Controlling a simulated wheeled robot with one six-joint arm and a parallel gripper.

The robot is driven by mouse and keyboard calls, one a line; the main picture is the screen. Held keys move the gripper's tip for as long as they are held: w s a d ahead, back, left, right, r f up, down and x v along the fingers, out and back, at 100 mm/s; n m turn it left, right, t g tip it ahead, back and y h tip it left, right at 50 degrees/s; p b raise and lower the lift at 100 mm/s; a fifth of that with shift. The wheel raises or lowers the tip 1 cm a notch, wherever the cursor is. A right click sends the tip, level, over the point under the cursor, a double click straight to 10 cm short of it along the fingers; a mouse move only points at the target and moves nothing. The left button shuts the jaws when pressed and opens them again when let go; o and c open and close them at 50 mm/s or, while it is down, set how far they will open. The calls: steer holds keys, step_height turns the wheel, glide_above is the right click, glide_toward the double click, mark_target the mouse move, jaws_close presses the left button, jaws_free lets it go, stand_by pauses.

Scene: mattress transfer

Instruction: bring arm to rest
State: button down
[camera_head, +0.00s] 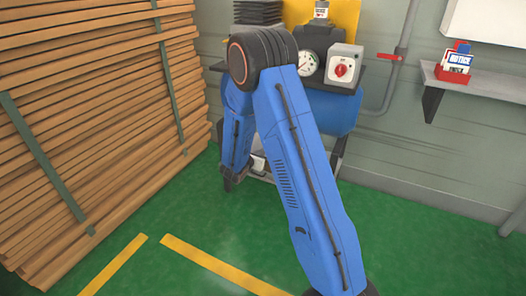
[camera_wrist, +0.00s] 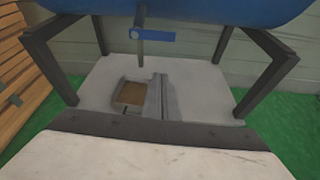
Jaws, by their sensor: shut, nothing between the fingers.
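My blue arm rises from the lower right of the head view to a dark elbow, then bends down. My gripper (camera_head: 229,183) is the small dark end below the forearm, low in front of the blue compressor tank. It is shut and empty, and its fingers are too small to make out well. In the wrist view, a pale surface with a dark band fills the bottom edge. I cannot tell whether it is part of my gripper.
A compressor with a blue tank (camera_head: 333,112) stands by the wall; its legs and grey base plate (camera_wrist: 205,83) show in the wrist view. Stacked planks (camera_head: 95,120) line the left. A wall shelf (camera_head: 490,84) is at right. Green floor (camera_head: 430,240) is clear at lower right.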

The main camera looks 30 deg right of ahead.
steer(key=shift+s+a+r, duration=0.1)
steer(key=shift+s+a, duration=0.05)
steer(key=s+d+r+m+g, duration=0.25)
steer(key=s+r+m, duration=0.55)
steer(key=s, duration=0.4)
steer(key=s+d+r+m+g, duration=0.2)
steer(key=s+r+m+g, duration=0.3)
steer(key=s+r, duration=0.55)
steer(key=s+a+r+m+t+y, duration=0.1)
steer(key=s+a+r+m+y, duration=0.1)
steer(key=s+a+m+y, duration=0.3)
steer(key=s+a+r+m+t+y, duration=0.2)
steer(key=s+a+m+y, duration=0.3)
steer(key=s+a, duration=0.7)
steer(key=s+m, duration=0.2)
steer(key=s, duration=0.5)
steer(key=shift+s+a+r+y, duration=0.2)
steer(key=shift+s+r+y, duration=0.2)
